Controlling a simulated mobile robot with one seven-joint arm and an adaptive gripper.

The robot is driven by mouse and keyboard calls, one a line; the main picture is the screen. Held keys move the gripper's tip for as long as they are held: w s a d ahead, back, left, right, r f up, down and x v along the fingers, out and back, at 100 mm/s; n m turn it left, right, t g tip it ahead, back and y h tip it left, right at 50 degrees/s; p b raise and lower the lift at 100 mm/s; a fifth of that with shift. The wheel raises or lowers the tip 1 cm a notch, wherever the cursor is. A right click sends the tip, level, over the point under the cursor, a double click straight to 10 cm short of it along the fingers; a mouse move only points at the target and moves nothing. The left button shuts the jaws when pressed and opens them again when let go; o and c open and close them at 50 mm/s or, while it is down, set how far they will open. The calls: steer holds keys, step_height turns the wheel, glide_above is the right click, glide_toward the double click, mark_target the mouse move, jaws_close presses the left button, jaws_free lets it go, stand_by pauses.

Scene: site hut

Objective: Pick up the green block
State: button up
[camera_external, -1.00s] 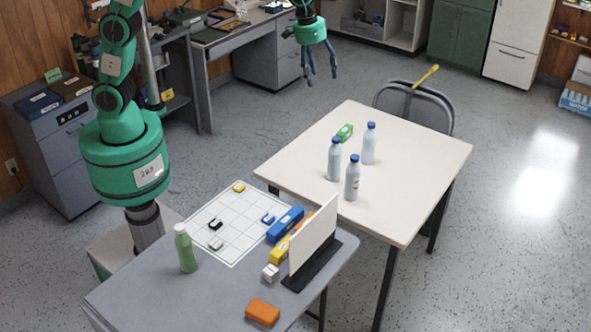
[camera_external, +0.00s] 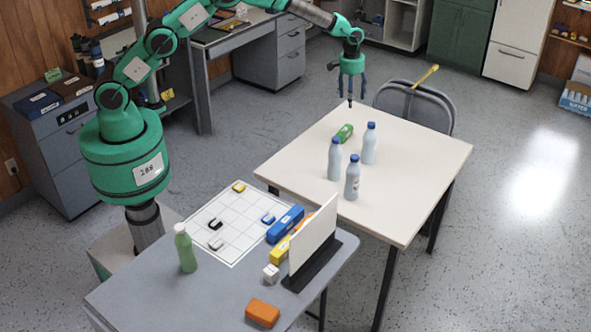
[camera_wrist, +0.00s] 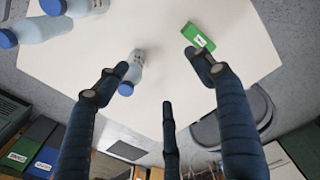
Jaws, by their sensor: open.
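The green block (camera_external: 344,133) lies on the far part of the cream table, near its left edge, behind the bottles. A white label shows on it in the wrist view (camera_wrist: 198,38), where it sits at upper right, just beyond the tip of the right finger. My gripper (camera_external: 350,98) is above the far edge of the table, pointing down, a little beyond and above the block. In the wrist view my gripper (camera_wrist: 164,84) has its dark fingers spread wide, with nothing between them. The block is apart from the fingers as far as I can tell.
Three blue-capped bottles stand close to the block: one at left (camera_external: 335,158), one at right (camera_external: 370,143), one in front (camera_external: 352,177). A chair (camera_external: 415,100) stands behind the cream table (camera_external: 425,165). The grey table (camera_external: 215,290) holds a green bottle (camera_external: 185,248), a white panel (camera_external: 313,240) and several blocks.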

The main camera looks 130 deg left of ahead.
steer(key=n, duration=0.2)
glide_above(346, 131)
step_height(346, 131, down, 11)
steer(key=shift+s+f, duration=0.15)
steer(key=shift+f, duration=4.3)
steer(key=shift+f, duration=0.1)
steer(key=shift+d+f+b, duration=0.15)
steer(key=shift+f+b, duration=0.35)
steer(key=shift+f, duration=2)
steer(key=shift+c, duration=0.3)
steer(key=c, duration=1.3)
